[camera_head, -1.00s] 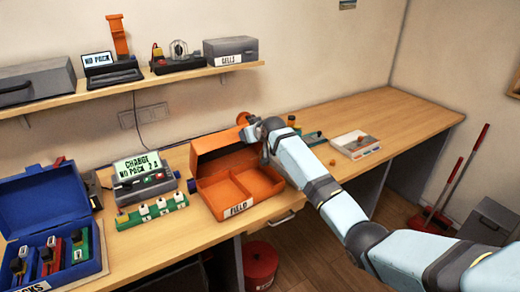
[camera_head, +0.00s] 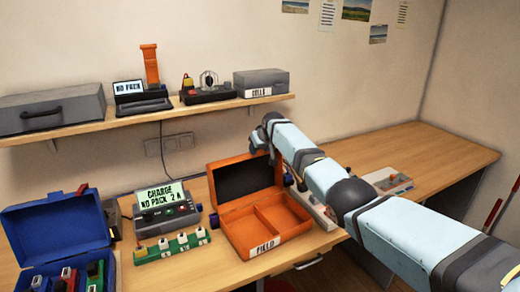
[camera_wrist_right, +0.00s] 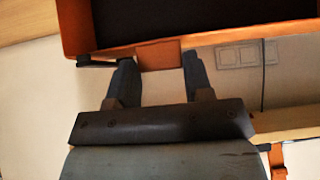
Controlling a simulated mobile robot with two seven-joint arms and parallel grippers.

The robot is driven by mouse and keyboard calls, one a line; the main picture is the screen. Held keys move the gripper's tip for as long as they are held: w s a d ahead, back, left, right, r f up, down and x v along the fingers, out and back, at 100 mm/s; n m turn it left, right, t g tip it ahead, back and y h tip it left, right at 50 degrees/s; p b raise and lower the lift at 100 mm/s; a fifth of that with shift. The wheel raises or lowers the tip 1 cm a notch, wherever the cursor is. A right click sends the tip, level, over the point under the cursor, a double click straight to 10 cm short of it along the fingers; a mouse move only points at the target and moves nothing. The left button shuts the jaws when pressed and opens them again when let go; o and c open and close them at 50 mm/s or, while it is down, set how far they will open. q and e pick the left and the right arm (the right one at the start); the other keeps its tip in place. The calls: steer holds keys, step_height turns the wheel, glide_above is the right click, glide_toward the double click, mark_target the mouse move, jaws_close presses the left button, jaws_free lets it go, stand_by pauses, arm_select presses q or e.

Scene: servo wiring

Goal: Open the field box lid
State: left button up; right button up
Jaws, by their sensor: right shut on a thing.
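The orange field box (camera_head: 236,236) sits on the bench with its "FIELD" label to the front. Its lid (camera_head: 232,163) is raised and stands up at the back, showing its dark inner face. The two compartments in the box look empty. My right gripper (camera_head: 262,137) is at the upper right edge of the lid. In the right wrist view its fingers (camera_wrist_right: 160,68) are shut on an orange tab (camera_wrist_right: 158,55) on the lid's edge. My left gripper is not in view.
Left of the box are the charger (camera_head: 166,207), a green strip with white pieces (camera_head: 172,245) and an open blue box (camera_head: 55,232). A shelf (camera_head: 150,118) with devices runs above. A white tray (camera_head: 388,181) lies to the right, with clear bench beyond.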

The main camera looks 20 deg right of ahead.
steer(key=shift+w+a, duration=0.1)
steer(key=shift+w, duration=0.05)
steer(key=o, duration=1.3)
steer(key=shift+f, duration=0.1)
steer(key=b+v, duration=0.1)
steer(key=v, duration=1.2)
steer(key=shift+s+r, duration=0.25)
steer(key=shift+r, duration=0.05)
